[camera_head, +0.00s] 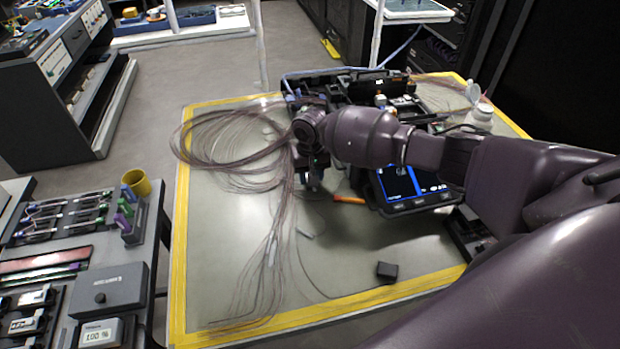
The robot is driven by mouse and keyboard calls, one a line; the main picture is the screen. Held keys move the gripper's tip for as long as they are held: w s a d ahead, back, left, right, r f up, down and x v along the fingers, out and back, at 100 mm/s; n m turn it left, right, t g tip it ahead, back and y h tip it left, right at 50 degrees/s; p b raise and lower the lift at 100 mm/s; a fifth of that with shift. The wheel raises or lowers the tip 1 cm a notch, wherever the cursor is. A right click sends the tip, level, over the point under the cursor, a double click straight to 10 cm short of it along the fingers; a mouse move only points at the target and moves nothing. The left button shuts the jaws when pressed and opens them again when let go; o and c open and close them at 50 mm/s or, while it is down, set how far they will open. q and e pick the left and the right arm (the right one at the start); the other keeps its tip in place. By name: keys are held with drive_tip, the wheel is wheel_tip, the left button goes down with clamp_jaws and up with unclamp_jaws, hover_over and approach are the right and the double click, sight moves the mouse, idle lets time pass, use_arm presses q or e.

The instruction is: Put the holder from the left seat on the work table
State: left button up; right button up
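The work table (235,230), grey with a yellow border, fills the middle of the view. The fusion splicer (400,190), black with a lit blue screen, stands on its right part. My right arm comes in from the right and crosses in front of the splicer. My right gripper (311,178) points down at the splicer's left side, above the table. Its fingers are small and dark, and I cannot tell whether they hold anything. The left seat and its holder cannot be made out; the arm and wrist cover that area. My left gripper is not in view.
Loose fibre coils (225,140) spread over the table's left side, with strands toward the front. An orange tool (349,200) and a small dark block (387,270) lie on the table. A white bottle (480,117) stands behind right. A side bench (150,240) is at left.

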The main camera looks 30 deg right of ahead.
drive_tip(key=shift+f, duration=0.65)
drive_tip(key=shift+f, duration=0.15)
drive_tip(key=o, duration=1)
drive_tip(key=shift+c, duration=0.2)
wheel_tip(320, 180, up, 12)
drive_tip(key=shift+r+p, duration=0.15)
drive_tip(key=shift+p, duration=0.9)
